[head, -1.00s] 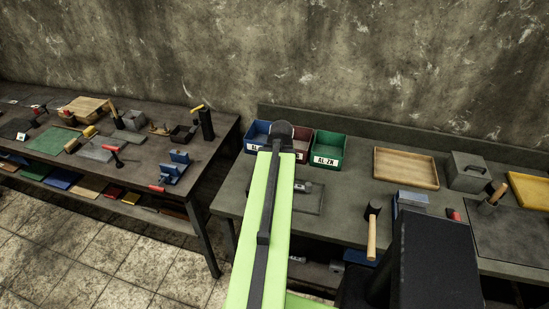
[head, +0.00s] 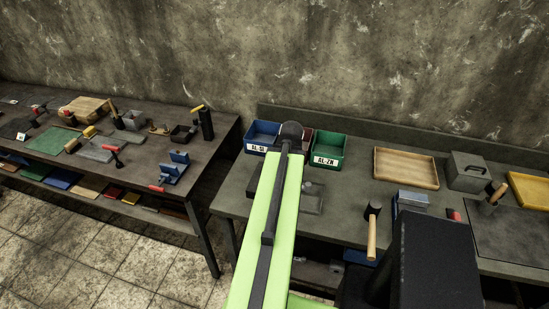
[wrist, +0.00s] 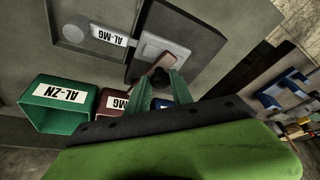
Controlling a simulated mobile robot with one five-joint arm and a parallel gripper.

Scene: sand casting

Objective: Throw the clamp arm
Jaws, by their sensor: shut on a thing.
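My gripper (wrist: 165,92) shows in the wrist view, its two greenish fingers closed around the dark knob (wrist: 160,78) of what looks like the clamp arm. A reddish-brown bar (wrist: 166,62) shows just beyond the fingertips, over a pale metal block (wrist: 158,47) on a dark grey plate (wrist: 190,25). The fingers hide part of the knob, so the exact hold is hard to see. In the head view my green arm covers the gripper and most of the clamp; only the right part of the plate (head: 311,203) shows.
A blue bin (head: 262,136), a dark red bin (wrist: 109,104) and a green bin (head: 328,149) stand beside the clamp. A wooden tray (head: 406,168), a mallet (head: 372,230) and a grey metal box (head: 467,171) are to the right. Another crowded bench (head: 212,165) stands left.

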